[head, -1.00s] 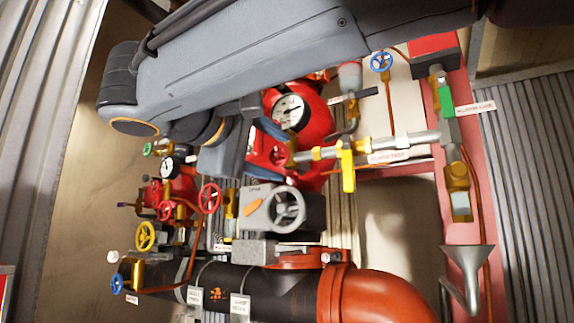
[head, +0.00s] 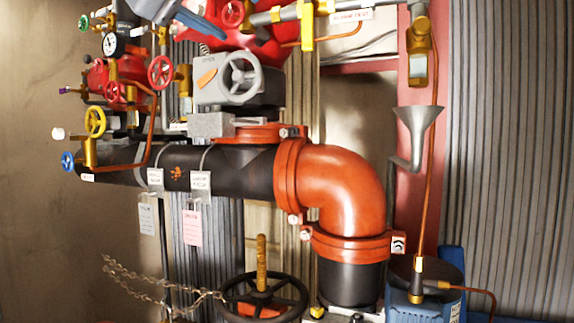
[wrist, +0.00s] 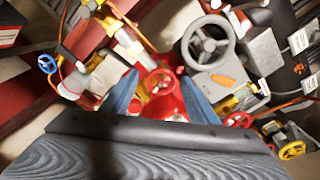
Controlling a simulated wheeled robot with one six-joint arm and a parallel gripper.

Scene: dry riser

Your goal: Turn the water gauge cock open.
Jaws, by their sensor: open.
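I cannot tell which fitting is the water gauge cock, as most labels are too small to read. My gripper (wrist: 158,74) is open, with its two blue fingers apart. In the wrist view, a small red handwheel (wrist: 160,82) on a red body shows between the fingers. I cannot tell whether they touch it. This handwheel also shows at the top of the head view (head: 231,13), beside part of my gripper. A yellow lever handle (head: 307,24) hangs from a grey pipe to its right.
A grey handwheel (head: 242,77) on a grey box is below the gripper. A red handwheel (head: 161,72), a yellow one (head: 95,122) and a blue one (head: 67,161) are at the left. A large orange elbow (head: 342,190) and a funnel (head: 417,125) stand at the right.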

